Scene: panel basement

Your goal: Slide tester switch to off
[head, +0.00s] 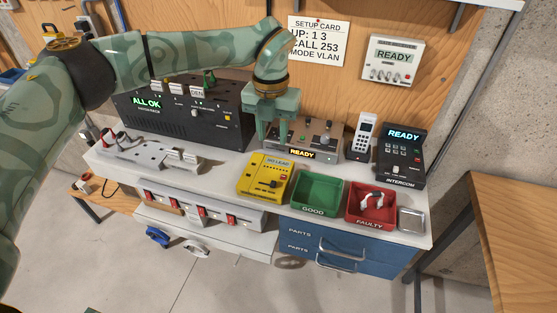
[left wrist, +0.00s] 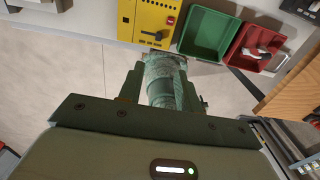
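The yellow tester (head: 251,183) lies on the bench, left of the green GOOD tray, with a small display reading NO LEAD. A dark slide switch (head: 272,184) sits on its front half; its exact position is too small to tell. My right gripper is not in view.
The green GOOD tray (head: 295,194) and red FAULTY tray (head: 353,205) stand to the tester's right. Behind are the grey READY unit (head: 327,150), a black ALL OK unit (head: 165,124), a handset (head: 364,132) and an intercom (head: 401,160). A switched strip (head: 195,205) runs along the front left.

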